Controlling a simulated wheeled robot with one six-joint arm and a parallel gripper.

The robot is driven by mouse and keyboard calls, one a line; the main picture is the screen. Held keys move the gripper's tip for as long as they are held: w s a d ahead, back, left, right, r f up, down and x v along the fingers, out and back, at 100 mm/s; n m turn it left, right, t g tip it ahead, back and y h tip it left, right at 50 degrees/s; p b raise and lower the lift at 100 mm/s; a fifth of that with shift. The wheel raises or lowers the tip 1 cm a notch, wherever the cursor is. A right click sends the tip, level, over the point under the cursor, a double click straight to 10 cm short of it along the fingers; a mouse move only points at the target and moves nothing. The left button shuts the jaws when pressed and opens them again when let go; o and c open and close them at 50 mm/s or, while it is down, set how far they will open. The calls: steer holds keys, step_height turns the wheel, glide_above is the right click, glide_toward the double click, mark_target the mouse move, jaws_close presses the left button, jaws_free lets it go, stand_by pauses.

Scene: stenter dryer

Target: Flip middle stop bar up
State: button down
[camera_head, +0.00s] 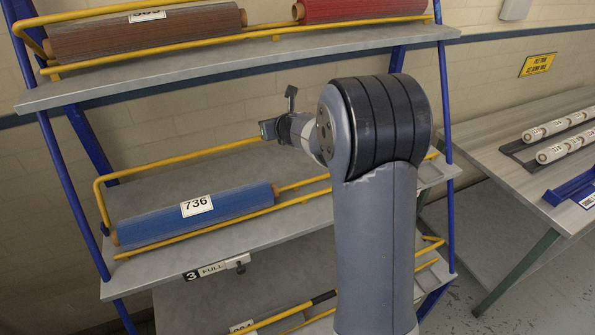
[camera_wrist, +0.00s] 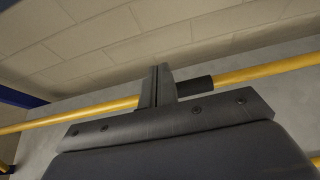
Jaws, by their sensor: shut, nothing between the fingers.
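The middle shelf (camera_head: 140,272) carries a blue roll (camera_head: 200,214) labelled 736, with a yellow bar (camera_head: 250,216) along its front. My gripper (camera_wrist: 159,73) is shut and empty in the wrist view. Its fingers stand close beside a black sleeve (camera_wrist: 195,86) on a yellow bar (camera_wrist: 95,110), overlapping the bar in the picture. I cannot tell whether they touch it. In the head view my gripper (camera_head: 268,130) is above the middle shelf, left of my arm, and its fingertips are not clear. My arm hides the shelf's right part.
The upper shelf (camera_head: 200,82) holds a brown roll (camera_head: 150,32) and a red roll (camera_head: 355,8). A lower yellow bar with a black sleeve (camera_head: 323,298) shows below. A "3 FULL" sign (camera_head: 212,269) hangs at the shelf front. A table (camera_head: 500,170) with white rolls stands right.

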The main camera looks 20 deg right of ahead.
steer(key=v, duration=1)
steer(key=shift+s+r+p, duration=0.15)
steer(key=shift+s+p, duration=0.15)
steer(key=shift+p, duration=0.05)
steer(key=shift+w, duration=0.1)
steer(key=d+f+x, duration=0.1)
steer(key=x, duration=0.4)
steer(key=shift+s+a+f+b, duration=0.15)
steer(key=shift+s+b, duration=0.15)
steer(key=shift+s, duration=1.15)
steer(key=shift+s+f+b, duration=0.1)
steer(key=shift+s+b, duration=0.15)
steer(key=shift+s, duration=1.2)
steer(key=shift+w, duration=0.1)
